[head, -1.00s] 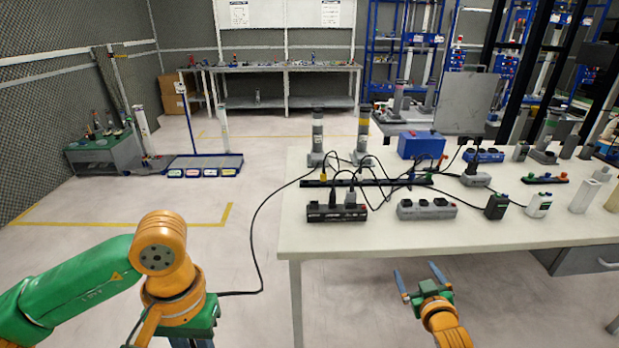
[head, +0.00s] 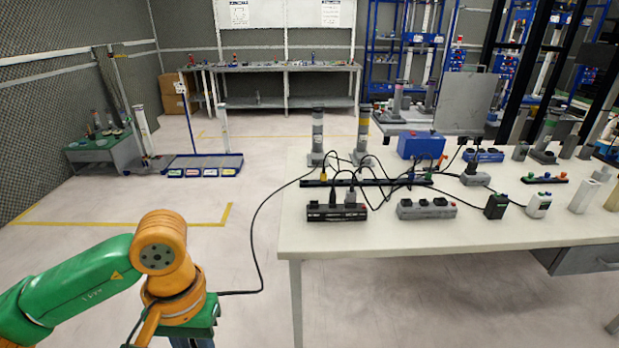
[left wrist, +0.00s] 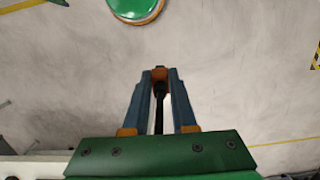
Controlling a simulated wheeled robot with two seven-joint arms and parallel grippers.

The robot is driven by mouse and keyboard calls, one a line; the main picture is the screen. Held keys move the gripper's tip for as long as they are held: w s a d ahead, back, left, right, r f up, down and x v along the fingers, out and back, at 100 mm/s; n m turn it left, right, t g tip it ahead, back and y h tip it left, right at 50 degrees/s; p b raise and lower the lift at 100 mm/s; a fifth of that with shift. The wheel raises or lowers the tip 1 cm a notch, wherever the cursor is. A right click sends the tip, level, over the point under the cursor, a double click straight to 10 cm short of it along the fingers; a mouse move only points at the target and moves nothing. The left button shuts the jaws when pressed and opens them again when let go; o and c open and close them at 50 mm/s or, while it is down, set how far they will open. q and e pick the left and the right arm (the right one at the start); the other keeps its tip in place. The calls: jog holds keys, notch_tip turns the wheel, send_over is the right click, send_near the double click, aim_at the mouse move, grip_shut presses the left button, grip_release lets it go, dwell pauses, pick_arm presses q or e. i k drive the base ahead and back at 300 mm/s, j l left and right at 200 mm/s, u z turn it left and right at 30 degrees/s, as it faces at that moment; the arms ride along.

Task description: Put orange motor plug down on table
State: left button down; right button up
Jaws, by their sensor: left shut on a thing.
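My left gripper (left wrist: 160,84) is shut on the orange motor plug (left wrist: 159,74) in the left wrist view; a small orange part shows between the fingertips, with a black cable running from it. In the head view my left gripper (head: 191,342) hangs at the bottom edge, left of the table (head: 400,236) and away from it; the plug is hidden there. A black cable (head: 254,245) runs from the gripper area up to the table's left side. My right gripper is not in view.
The table holds a black power strip (head: 336,212), a grey power strip (head: 427,209), a blue box (head: 421,145), chargers and tangled cables. Its front strip is bare. A blue-framed rack (head: 205,163) stands on the floor behind; open floor lies left of the table.

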aim_at(340, 197)
jog(key=i+z, duration=0.5)
jog(key=i, duration=1.4)
